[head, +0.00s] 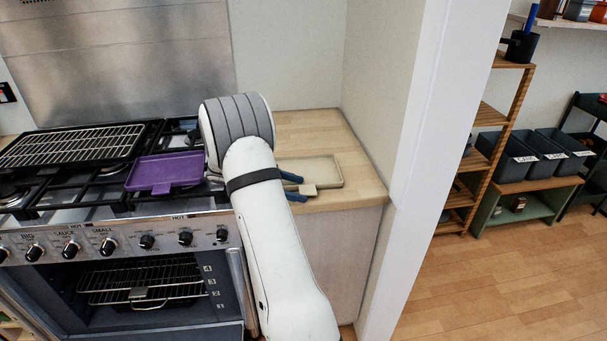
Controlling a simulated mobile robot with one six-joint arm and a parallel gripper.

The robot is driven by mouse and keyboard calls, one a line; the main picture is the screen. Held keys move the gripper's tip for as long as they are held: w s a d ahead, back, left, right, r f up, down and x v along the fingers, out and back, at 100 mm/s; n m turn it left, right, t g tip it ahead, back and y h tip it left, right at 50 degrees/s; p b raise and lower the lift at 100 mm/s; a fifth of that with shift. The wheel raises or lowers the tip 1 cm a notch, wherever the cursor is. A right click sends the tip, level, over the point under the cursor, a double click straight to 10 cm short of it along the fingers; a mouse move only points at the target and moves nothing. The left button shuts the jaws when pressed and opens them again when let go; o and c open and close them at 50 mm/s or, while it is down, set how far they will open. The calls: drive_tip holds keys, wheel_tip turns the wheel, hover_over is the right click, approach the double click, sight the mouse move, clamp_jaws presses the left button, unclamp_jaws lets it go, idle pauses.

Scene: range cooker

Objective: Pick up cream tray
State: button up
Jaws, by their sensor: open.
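The cream tray (318,171) lies flat on the wooden counter to the right of the cooker. Its small handle tab (308,190) points toward the front edge of the counter. My gripper (297,188) has blue fingers and is open at the tray's front left, close to the tab. I cannot tell whether the fingers touch the tray. My white arm hides the left part of the tray and most of the gripper.
A purple tray (165,172) sits on the hob to the left of my arm. A wire grill rack (72,146) lies further left. The cooker's oven (145,285) shows racks inside. A wall (389,95) bounds the counter (358,185) on the right. Shelves with dark bins stand beyond it.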

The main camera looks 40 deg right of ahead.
drive_tip(key=shift+s+d+f, duration=0.2)
drive_tip(key=shift+d, duration=0.1)
drive_tip(key=shift+c, duration=0.6)
drive_tip(key=c, duration=1.1)
